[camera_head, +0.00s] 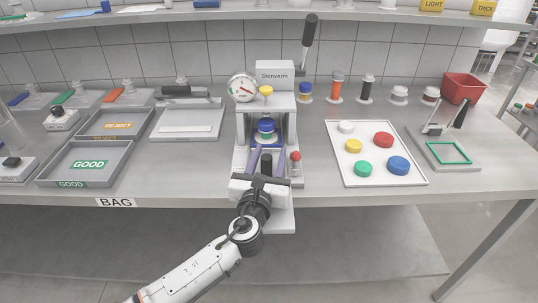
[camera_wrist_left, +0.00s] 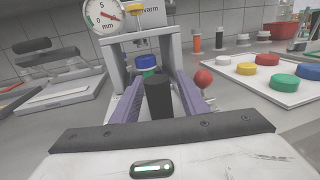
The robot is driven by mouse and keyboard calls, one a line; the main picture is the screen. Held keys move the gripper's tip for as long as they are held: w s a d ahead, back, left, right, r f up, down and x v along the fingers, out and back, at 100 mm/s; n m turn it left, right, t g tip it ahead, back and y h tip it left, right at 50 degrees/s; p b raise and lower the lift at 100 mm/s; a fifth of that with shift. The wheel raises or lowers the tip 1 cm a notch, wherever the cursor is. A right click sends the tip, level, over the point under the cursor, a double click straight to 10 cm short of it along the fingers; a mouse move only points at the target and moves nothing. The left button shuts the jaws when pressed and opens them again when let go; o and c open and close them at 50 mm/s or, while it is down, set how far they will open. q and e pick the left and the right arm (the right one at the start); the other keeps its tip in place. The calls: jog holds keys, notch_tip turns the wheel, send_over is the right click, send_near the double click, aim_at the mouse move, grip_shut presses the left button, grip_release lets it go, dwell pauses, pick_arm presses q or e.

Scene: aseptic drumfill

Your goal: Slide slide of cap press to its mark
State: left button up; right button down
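The cap press (camera_head: 275,75) is a grey frame with a round dial and a black lever. A bottle with a blue cap (camera_head: 266,125) stands inside it; the blue cap also shows in the left wrist view (camera_wrist_left: 146,61). A black upright handle (camera_wrist_left: 158,97) stands in front of the bottle, apparently on the slide. My left gripper (camera_head: 266,158) is at the press front, its purple fingers on either side of the handle with small gaps. It looks open. The slide is mostly hidden by the gripper, and I cannot make out its mark. My right gripper is out of view.
A red ball knob (camera_head: 296,156) stands close to the gripper's right. A white tray (camera_head: 336,152) with coloured caps lies to the right. Grey trays (camera_head: 45,165) marked GOOD and REJECT are on the left. The bench's front edge lies under my wrist.

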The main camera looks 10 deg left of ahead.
pick_arm(q)
jog(key=shift+s, duration=0.1)
jog(key=s, duration=1)
jog(key=shift+s, duration=0.1)
